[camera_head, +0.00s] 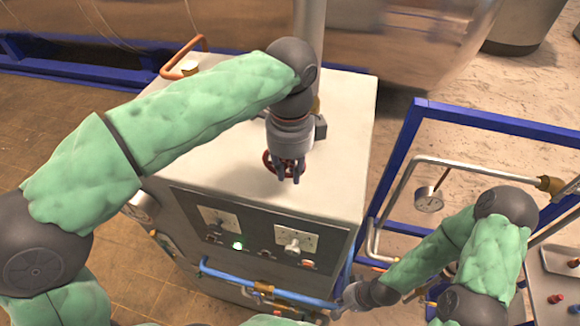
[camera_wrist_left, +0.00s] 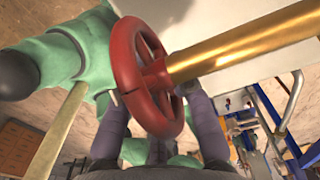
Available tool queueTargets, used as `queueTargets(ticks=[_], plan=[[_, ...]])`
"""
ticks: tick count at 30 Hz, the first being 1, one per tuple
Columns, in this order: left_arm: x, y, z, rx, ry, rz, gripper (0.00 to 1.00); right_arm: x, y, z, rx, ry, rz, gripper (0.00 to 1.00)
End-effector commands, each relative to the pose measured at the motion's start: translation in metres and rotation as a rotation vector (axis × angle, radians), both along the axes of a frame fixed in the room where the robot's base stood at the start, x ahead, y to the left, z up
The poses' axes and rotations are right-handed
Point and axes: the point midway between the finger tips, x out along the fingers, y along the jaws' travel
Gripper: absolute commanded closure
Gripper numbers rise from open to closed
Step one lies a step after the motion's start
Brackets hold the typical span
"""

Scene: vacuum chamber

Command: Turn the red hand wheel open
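The red hand wheel (camera_head: 269,162) sits above the top of the grey cabinet, partly hidden by my left gripper (camera_head: 288,176). In the left wrist view the wheel (camera_wrist_left: 124,66) is large and seen at a slant, on a brass stem (camera_wrist_left: 235,48). My left gripper's two fingers (camera_wrist_left: 158,110) are spread apart, one on each side of the wheel's near rim. I cannot tell whether they touch it. My right gripper (camera_head: 343,301) is low in front of the cabinet, beside the blue pipe; its fingers are too small to read.
The cabinet (camera_head: 345,120) has a front panel with dials and a green light (camera_head: 238,245). A blue pipe (camera_head: 230,277) runs across its lower front. A blue frame (camera_head: 400,160) with a gauge (camera_head: 429,199) stands at right. A metal vessel (camera_head: 240,25) fills the back.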

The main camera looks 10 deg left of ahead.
Motion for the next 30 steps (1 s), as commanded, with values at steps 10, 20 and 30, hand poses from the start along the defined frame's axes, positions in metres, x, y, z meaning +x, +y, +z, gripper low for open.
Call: queueTargets(ticks=[10,20,30], plan=[[0.000,0.000,0.000,-0.056,0.001,0.003,1.00,0.000,0.000,-0.007,0.000,0.000,0.000,1.00],[0.001,0.000,0.000,-0.292,0.006,0.006,1.00,0.000,0.000,-0.036,0.000,0.000,0.000,1.00],[0.001,-0.001,0.003,-0.609,0.016,0.005,1.00,0.000,0.000,-0.085,0.000,0.000,0.000,1.00]])
